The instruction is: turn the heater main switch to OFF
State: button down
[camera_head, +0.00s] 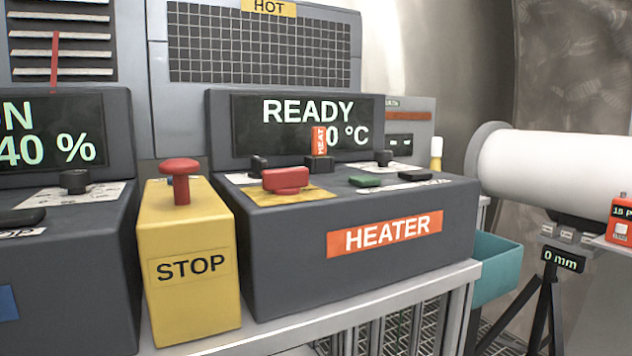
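The heater unit is a dark grey console with an orange HEATER label (385,234) on its front. Its display (300,124) reads READY and 0 °C, with the part left of the zero covered by an orange HEAT tag (320,141). A red rotary switch (285,180) sits on a yellow plate (262,196) at the left of the console top. Its grip lies roughly left to right in the picture. Any position marks on the plate are too small to read. My gripper is not in view.
A yellow STOP box (190,265) with a red mushroom button (180,178) stands close left of the heater console. Black knobs, a green button (365,181) and a black button share the console top. Another console (60,250) is at the left, a white cylinder (545,170) at the right.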

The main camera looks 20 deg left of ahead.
aim_at(287, 180)
jog(key=u, duration=0.55)
jog(key=k, duration=0.65)
jog(key=u, duration=0.85)
jog(key=i, duration=1.05)
jog(key=u, duration=1.8)
jog(key=k, duration=0.95)
jog(key=z, duration=2)
